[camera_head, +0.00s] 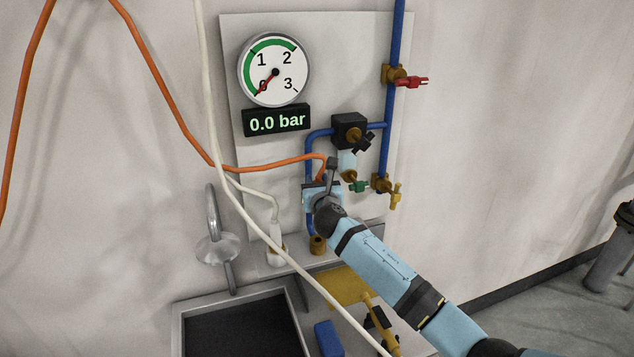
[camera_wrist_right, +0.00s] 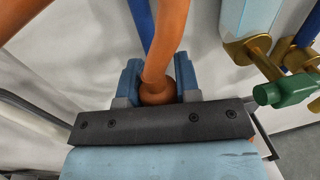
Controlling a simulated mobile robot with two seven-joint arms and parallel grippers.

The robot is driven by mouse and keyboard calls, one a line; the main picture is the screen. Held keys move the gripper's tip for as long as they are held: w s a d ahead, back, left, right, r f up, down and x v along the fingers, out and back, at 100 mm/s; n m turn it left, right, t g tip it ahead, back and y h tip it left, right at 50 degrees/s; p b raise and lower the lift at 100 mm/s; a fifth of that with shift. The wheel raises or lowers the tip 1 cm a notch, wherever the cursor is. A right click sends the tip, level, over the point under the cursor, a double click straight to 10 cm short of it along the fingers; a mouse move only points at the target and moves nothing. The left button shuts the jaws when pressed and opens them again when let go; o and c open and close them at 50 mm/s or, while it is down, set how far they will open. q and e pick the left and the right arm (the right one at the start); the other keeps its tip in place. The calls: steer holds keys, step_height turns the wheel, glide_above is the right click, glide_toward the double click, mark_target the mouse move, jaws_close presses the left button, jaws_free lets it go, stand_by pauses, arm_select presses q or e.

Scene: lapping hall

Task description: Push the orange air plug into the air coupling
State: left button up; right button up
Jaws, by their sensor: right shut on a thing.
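My right gripper (camera_head: 322,190) is in front of the wall panel, below the black valve block. It is shut on the orange air plug. In the right wrist view the plug (camera_wrist_right: 157,93) sits between the two blue fingers (camera_wrist_right: 158,80), with its orange hose rising from it. The plug's lower end is hidden by the gripper. A brass fitting (camera_head: 318,244), which looks like the air coupling, stands below the gripper at the foot of the blue pipe. The plug appears above and apart from it. My left gripper is not in view.
A gauge (camera_head: 274,69) above a display (camera_head: 276,120) reading 0.0 bar hangs on the panel (camera_head: 330,50). A white plug (camera_head: 275,243) with a white hose stands left of the brass fitting. Red, green and yellow valve handles are to the right. A dark basin (camera_head: 240,325) is below.

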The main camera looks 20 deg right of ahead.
stand_by(0.3)
steer(key=shift+f, duration=0.3)
steer(key=shift+f, duration=0.1)
steer(key=shift+f+b, duration=0.65)
steer(key=shift+f+b, duration=0.35)
steer(key=shift+f, duration=0.15)
steer(key=shift+f+b, duration=1.1)
steer(key=shift+f, duration=0.6)
steer(key=shift+f+b, duration=1.2)
steer(key=shift+f, duration=0.65)
steer(key=o, duration=1.1)
steer(key=shift+c, duration=0.2)
